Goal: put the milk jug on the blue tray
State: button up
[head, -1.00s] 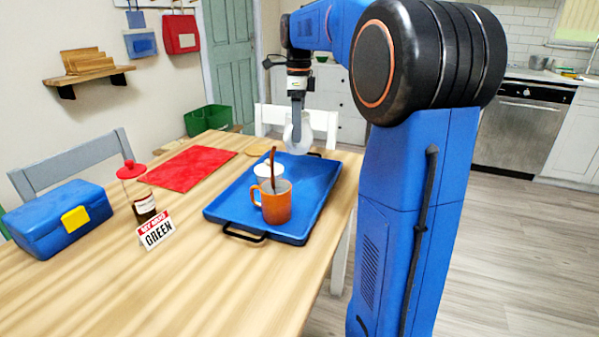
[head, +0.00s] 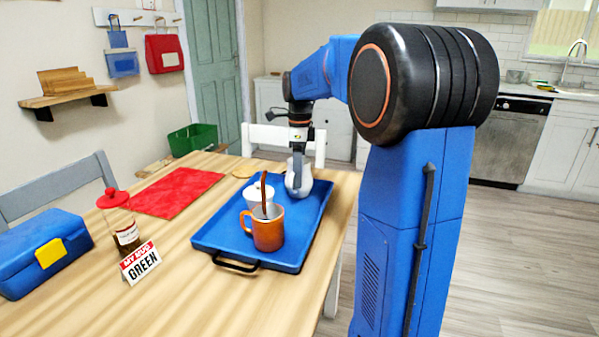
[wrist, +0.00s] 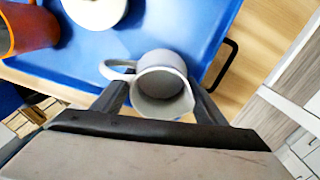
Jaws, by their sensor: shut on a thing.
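The grey-white milk jug (head: 299,180) is at the far right part of the blue tray (head: 220,238), upright. In the wrist view the jug (wrist: 161,84) shows its open mouth, with its handle to the left, over the blue tray (wrist: 195,25). My gripper (head: 298,160) is above the jug in the head view. In the wrist view its fingers (wrist: 160,98) are on both sides of the jug, shut on it. Whether the jug's base touches the tray I cannot tell.
An orange mug (head: 268,232) with a spoon and a white cup (head: 258,200) stand on the tray, left of the jug. A red mat (head: 176,191), a jar (head: 120,222), a sign reading "MY MUG GREEN" (head: 140,263) and a blue lunch box (head: 42,252) are on the table.

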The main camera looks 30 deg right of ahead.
jog(key=o, duration=1.4)
jog(key=shift+f, duration=0.1)
notch_tip(320, 180, up, 12)
jog(key=shift+w+d+r, duration=0.1)
jog(key=shift+w+r, duration=0.05)
